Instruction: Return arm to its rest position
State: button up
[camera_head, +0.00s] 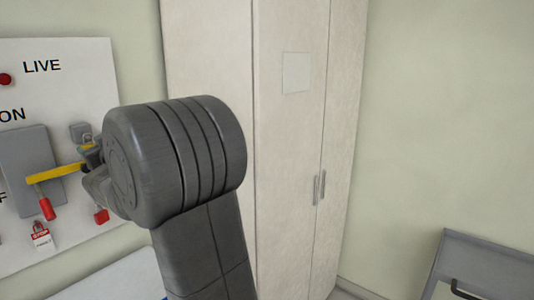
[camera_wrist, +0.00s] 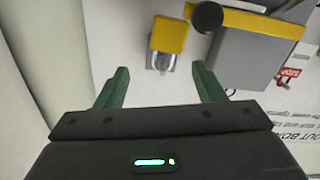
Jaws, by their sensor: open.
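My arm (camera_head: 200,220) rises in front of the head camera and hides part of the board behind it. My gripper (camera_wrist: 160,72) shows in the wrist view with its two green fingers spread apart and nothing between them. A yellow block with a metal loop (camera_wrist: 168,36), perhaps a padlock, lies beyond the fingertips, apart from them. To its right is a grey switch box (camera_wrist: 245,55) with a yellow lever (camera_wrist: 255,22). In the head view the yellow lever (camera_head: 55,173) shows left of my arm, and the gripper cannot be made out clearly.
A white board (camera_head: 70,80) marked LIVE carries a red lamp (camera_head: 5,79), a red handle (camera_head: 46,208) and a red STOP tag (camera_head: 41,236). A tall pale cabinet (camera_head: 290,140) stands behind my arm. A grey frame (camera_head: 490,255) is at lower right.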

aim_at(93, 143)
jog(key=p+x, duration=0.1)
jog(key=x, duration=0.3)
jog(key=shift+w+a+r, duration=0.1)
jog(key=shift+a, duration=0.1)
jog(key=shift+s+d, duration=0.2)
jog(key=shift+d, duration=0.05)
jog(key=shift+w, duration=0.1)
